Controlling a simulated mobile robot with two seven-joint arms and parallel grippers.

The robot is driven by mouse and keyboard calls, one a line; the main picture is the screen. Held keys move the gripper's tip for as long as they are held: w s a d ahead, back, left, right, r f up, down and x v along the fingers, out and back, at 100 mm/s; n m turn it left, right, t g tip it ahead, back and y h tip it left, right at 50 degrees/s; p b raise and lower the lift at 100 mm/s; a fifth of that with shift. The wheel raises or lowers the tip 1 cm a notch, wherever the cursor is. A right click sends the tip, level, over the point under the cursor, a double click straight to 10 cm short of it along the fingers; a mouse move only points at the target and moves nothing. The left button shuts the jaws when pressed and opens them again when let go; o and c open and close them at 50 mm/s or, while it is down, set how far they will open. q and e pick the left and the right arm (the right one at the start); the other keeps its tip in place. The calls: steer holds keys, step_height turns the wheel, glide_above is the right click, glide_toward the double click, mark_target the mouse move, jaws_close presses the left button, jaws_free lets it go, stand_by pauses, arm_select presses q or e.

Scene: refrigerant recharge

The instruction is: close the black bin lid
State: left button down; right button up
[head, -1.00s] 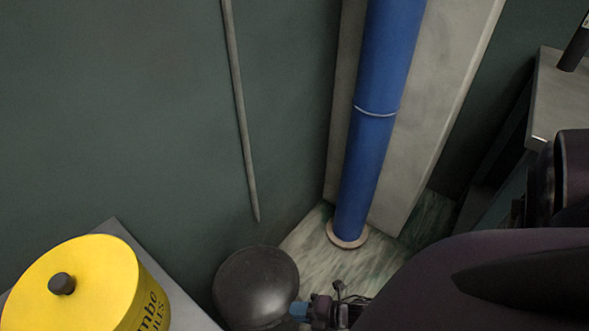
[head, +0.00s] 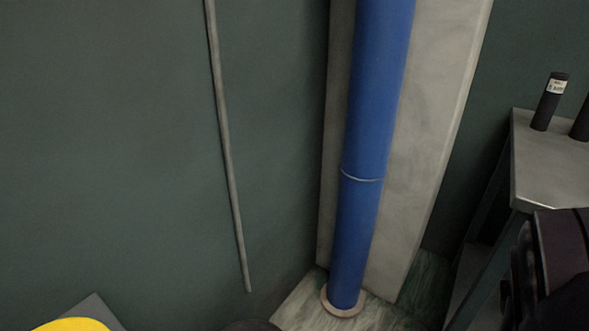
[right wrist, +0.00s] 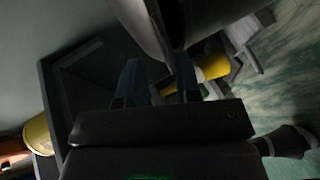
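The black bin lid (head: 250,326) shows only as a thin dark rounded edge at the bottom of the head view. The rest of the bin is out of that view. In the right wrist view, a dark curved body (right wrist: 200,15), probably the bin or its lid, hangs in from the top, close to the fingertips. My right gripper (right wrist: 156,75) has its two bluish fingers apart with a gap between them. I cannot tell whether a finger touches the dark body. My left gripper is in neither view.
A yellow container (head: 70,325) is cut off at the lower left. A blue pipe (head: 368,150) stands by a pale column (head: 430,150). A thin grey rod (head: 226,150) runs along the green wall. A grey table (head: 550,165) with dark cylinders stands at right.

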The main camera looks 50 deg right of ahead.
arm_select(q)
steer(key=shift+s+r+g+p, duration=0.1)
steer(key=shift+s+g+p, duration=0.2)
steer(key=shift+p, duration=0.75)
arm_select(e)
steer(key=v, duration=1)
